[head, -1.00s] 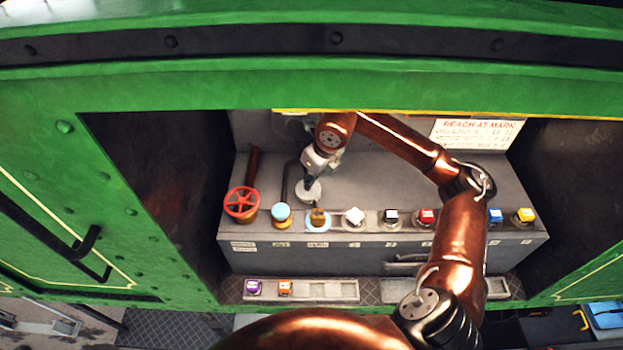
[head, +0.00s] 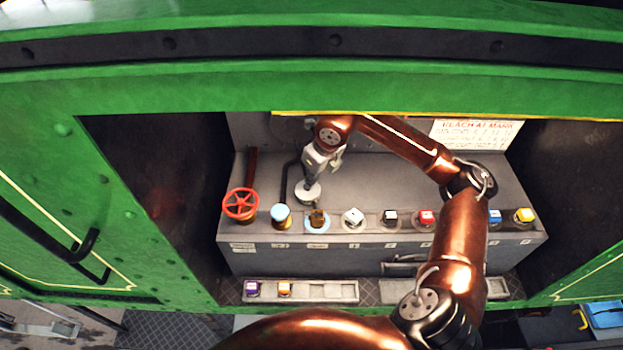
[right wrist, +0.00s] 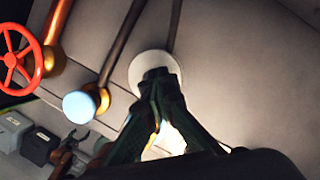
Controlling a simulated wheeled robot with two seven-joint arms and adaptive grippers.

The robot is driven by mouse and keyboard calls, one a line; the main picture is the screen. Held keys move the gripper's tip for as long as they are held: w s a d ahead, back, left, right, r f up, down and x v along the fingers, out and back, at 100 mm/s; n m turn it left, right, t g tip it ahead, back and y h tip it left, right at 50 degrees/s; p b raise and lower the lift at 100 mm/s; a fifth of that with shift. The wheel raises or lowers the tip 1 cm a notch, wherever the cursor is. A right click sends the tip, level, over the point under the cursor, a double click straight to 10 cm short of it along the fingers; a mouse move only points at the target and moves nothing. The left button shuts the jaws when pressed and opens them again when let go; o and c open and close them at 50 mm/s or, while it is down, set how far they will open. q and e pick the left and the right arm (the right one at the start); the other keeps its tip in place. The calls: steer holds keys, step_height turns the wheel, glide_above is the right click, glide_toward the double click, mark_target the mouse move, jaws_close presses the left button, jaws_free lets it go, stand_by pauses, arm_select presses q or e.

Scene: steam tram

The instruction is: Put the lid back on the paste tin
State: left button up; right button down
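A pale round lid-like disc (head: 308,192) is under my right gripper (head: 313,180), over the grey bench. In the right wrist view the disc (right wrist: 140,70) shows beyond my right gripper's fingers (right wrist: 158,80), which come together on the dark knob at its middle. I cannot tell whether the disc is lifted or touching the bench. A brown item (head: 317,217) on a light blue ring stands just in front of the disc; I cannot tell whether this is the paste tin. My left gripper is not in view.
A red handwheel (head: 241,203) and a blue-topped brass fitting (head: 281,215) stand to the left. Several coloured cubes, including a white one (head: 353,217), line the bench front. A lower tray (head: 330,290) holds two cubes. The green cab wall (head: 330,90) frames the opening.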

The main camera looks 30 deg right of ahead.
steer(key=shift+w+d+r, duration=0.2)
steer(key=shift+w+r, duration=0.05)
steer(key=shift+r, duration=0.25)
stand_by(0.5)
steer(key=shift+w+d+r, duration=0.25)
steer(key=shift+d+r, duration=0.15)
steer(key=shift+r, duration=0.2)
stand_by(1.2)
steer(key=c, duration=2.7)
jaws_free()
steer(key=shift+c, duration=0.2)
steer(key=o, duration=0.5)
steer(key=shift+o, duration=0.4)
steer(key=o, duration=0.4)
steer(key=shift+r, duration=0.15)
